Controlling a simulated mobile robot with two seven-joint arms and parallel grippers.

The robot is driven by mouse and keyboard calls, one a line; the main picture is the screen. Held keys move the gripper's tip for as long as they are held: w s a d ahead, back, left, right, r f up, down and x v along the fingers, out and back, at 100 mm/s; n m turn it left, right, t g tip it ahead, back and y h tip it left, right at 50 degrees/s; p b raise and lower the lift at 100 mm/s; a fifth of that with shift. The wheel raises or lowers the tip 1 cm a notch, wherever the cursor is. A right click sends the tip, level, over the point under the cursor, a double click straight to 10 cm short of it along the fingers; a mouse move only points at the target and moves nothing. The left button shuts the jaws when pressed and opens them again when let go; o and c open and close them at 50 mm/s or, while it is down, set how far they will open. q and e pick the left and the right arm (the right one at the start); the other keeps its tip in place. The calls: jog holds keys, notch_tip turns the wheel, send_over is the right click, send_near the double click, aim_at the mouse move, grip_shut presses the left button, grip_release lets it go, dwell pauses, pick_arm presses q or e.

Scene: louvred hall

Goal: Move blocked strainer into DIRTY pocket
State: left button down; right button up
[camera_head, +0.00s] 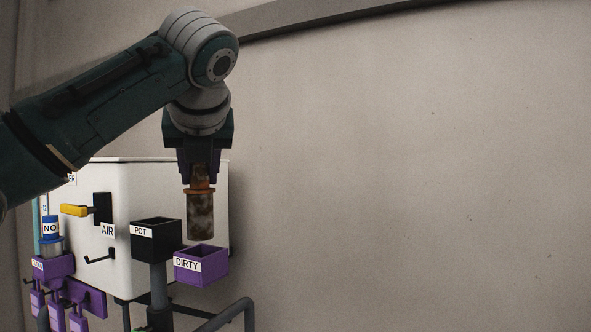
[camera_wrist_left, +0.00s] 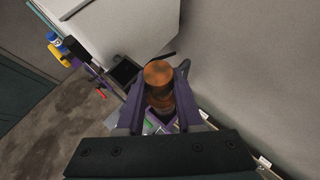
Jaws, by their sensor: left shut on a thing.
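The blocked strainer (camera_head: 200,217) is a brown, stained cylinder with an orange collar, hanging upright. My left gripper (camera_head: 199,180) is shut on its upper part. In the left wrist view the strainer's round brown top (camera_wrist_left: 158,73) shows between the purple fingers (camera_wrist_left: 158,100). The purple DIRTY pocket (camera_head: 201,266) is an open box just below the strainer's lower end. In the head view a small gap seems to show between the strainer's end and the pocket rim. The pocket is mostly hidden behind the strainer in the left wrist view. My right gripper is not in view.
A black POT box (camera_head: 155,240) stands just left of the DIRTY pocket. A white cabinet (camera_head: 120,270) with a yellow-handled AIR valve (camera_head: 76,210) is behind. A blue-topped strainer (camera_head: 51,228) sits in a purple holder at left. A grey pipe (camera_head: 228,316) runs below. The right side is bare wall.

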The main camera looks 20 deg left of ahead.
aim_at(200, 177)
pick_arm(q)
jog(key=shift+f, duration=0.15)
jog(key=shift+f+b, duration=0.6)
jog(key=shift+f, duration=2)
jog(key=shift+c, duration=2.4)
grip_release()
jog(key=shift+d+r, duration=0.1)
jog(key=shift+r, duration=0.2)
jog(key=r, duration=0.2)
jog(key=s+d+r, duration=0.1)
jog(key=s+d+r+p, duration=0.1)
jog(key=r, duration=0.1)
jog(key=shift+s+r, duration=0.25)
jog(key=shift+r, duration=0.1)
